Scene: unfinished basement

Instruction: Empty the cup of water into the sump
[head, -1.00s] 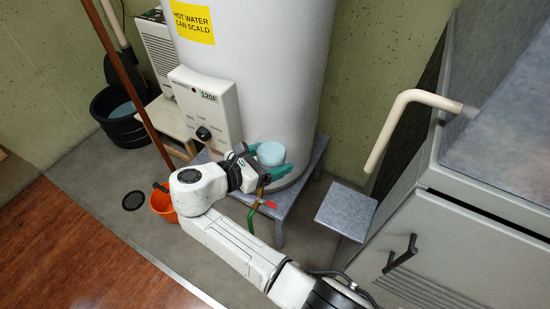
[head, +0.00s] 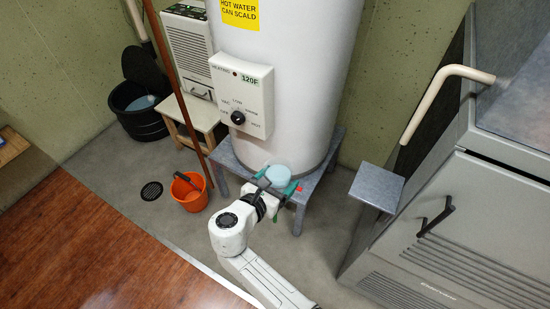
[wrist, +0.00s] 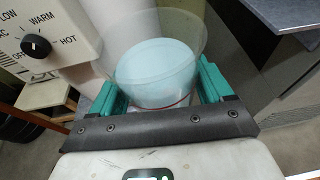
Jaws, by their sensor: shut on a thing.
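My gripper (head: 276,188) is shut on a clear cup (head: 278,176) with its green fingers on either side. The cup also shows in the wrist view (wrist: 150,100), holding pale blue water. It looks roughly upright there, in front of the white water heater. The sump (head: 140,104) is a round black basin set in the floor corner at the far left, with a dark lid tilted up behind it. Bluish water shows inside it. My gripper is well to the right of the sump.
The water heater (head: 285,60) stands on a grey metal stand (head: 325,165). A wooden stool (head: 190,125), a leaning brown pole (head: 178,85) and an orange bucket (head: 190,198) lie between cup and sump. A floor drain (head: 151,191) is left of the bucket. A grey cabinet (head: 430,230) stands right.

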